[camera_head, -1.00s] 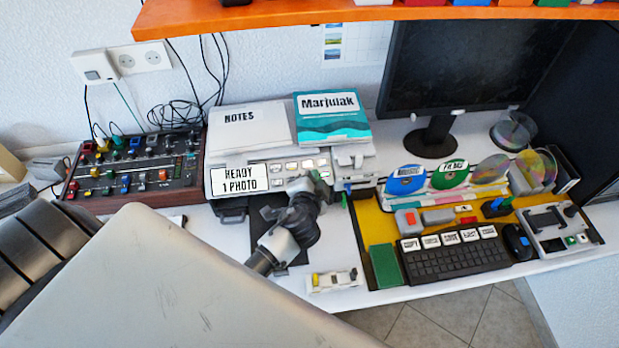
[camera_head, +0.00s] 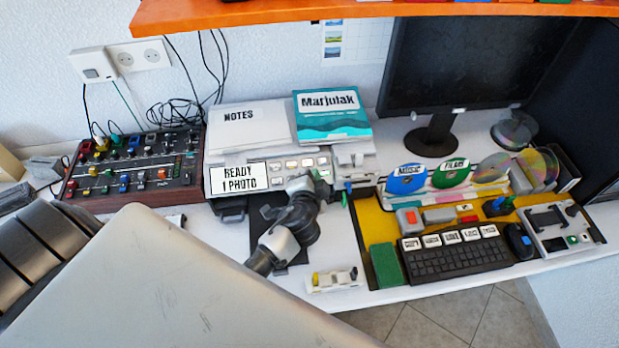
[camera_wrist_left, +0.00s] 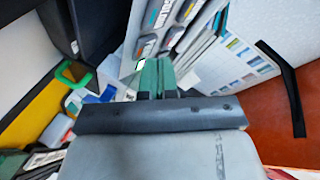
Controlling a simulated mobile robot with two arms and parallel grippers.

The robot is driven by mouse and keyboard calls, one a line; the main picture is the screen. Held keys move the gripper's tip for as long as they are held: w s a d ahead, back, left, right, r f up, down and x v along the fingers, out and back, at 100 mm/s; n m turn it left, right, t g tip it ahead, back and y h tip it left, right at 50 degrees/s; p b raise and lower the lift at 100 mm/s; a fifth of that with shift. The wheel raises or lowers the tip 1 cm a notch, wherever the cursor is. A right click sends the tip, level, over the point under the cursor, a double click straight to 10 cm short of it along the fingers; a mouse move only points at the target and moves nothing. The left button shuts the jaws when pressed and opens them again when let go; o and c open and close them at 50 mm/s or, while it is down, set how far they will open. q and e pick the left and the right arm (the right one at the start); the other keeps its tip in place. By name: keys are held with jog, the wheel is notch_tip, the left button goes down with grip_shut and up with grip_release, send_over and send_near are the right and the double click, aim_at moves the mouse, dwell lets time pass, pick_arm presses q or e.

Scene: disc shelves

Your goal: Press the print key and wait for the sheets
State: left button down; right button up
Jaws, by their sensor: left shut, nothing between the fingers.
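The printer (camera_head: 230,200) is a white machine at the back of the desk, left of its middle. Its display plate (camera_head: 239,178) reads "READY 1 PHOTO". Rows of small pale keys (camera_head: 277,167) sit right of the display; my gripper hides some lower ones. My left gripper (camera_head: 316,175) is shut and empty, its tips at the right part of the key panel. In the left wrist view its green fingertips (camera_wrist_left: 154,78) are together, close to the panel. I cannot tell whether they touch a key. No printed sheet is visible. My right gripper is not in view.
A notes pad (camera_head: 250,125) and a teal Marjulak book (camera_head: 331,116) lie on top of the printer. A mixer (camera_head: 135,170) stands left. A keyboard (camera_head: 455,257), discs (camera_head: 405,182) and monitor (camera_head: 460,70) are right. An orange shelf (camera_head: 330,13) hangs above.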

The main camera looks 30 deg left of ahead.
pick_arm(q)
jog(key=shift+w+a+f+b, duration=0.1)
jog(key=shift+f+b, duration=0.25)
dwell(0.7)
jog(key=shift+r, duration=0.1)
dwell(0.4)
jog(key=shift+s+d+r+p, duration=0.25)
jog(key=shift+s+r+p, duration=0.05)
jog(key=shift+r+p, duration=0.35)
